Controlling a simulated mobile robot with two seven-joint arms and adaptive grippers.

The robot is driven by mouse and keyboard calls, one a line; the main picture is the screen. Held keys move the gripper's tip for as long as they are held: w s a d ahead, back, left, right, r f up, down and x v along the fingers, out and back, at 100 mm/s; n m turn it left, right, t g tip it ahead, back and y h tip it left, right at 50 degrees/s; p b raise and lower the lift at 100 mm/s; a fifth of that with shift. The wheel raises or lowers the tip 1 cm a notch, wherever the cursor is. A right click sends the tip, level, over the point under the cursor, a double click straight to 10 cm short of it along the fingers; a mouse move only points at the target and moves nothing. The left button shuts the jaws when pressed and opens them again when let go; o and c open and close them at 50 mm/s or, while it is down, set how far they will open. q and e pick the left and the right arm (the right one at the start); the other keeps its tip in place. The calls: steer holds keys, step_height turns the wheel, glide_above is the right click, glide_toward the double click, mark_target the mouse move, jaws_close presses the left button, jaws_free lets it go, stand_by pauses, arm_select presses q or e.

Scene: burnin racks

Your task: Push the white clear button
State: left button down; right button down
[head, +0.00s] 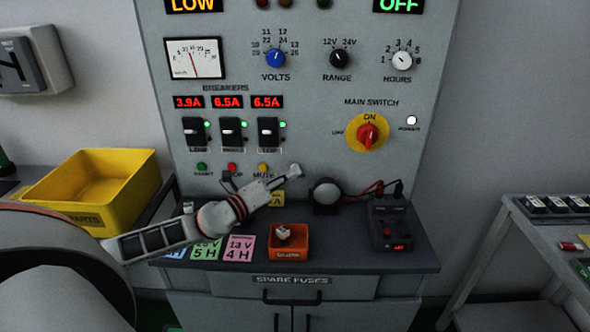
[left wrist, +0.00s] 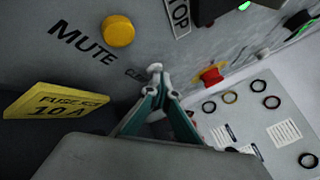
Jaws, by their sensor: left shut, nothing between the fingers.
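The white clear button (left wrist: 155,68) is at the fingertips of my left gripper (left wrist: 160,90) in the left wrist view. Its label beside it is partly hidden by a finger. In the head view the left gripper (head: 290,174) reaches up to the panel, right of the yellow mute button (head: 262,167), and its tip overlaps the place of the white button. The fingers are shut with nothing between them. Tip and button look touching or nearly so; I cannot tell which. My right gripper is not in view.
Red (head: 232,167) and green (head: 202,167) buttons sit left of mute. A round lamp-like part (head: 326,191) is right of my gripper. Below are an orange bin (head: 289,254) and a dark meter box (head: 393,228). A yellow bin (head: 92,188) stands left.

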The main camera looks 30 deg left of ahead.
arm_select(q)
steer(key=shift+s+d+p, duration=0.3)
steer(key=shift+s+d, duration=0.1)
steer(key=shift+s, duration=0.3)
steer(key=s+d, duration=0.1)
steer(key=s+p, duration=0.1)
steer(key=s+d, duration=0.1)
steer(key=s, duration=0.1)
steer(key=shift+s+d+p, duration=0.1)
steer(key=shift+d+p, duration=0.2)
stand_by(0.9)
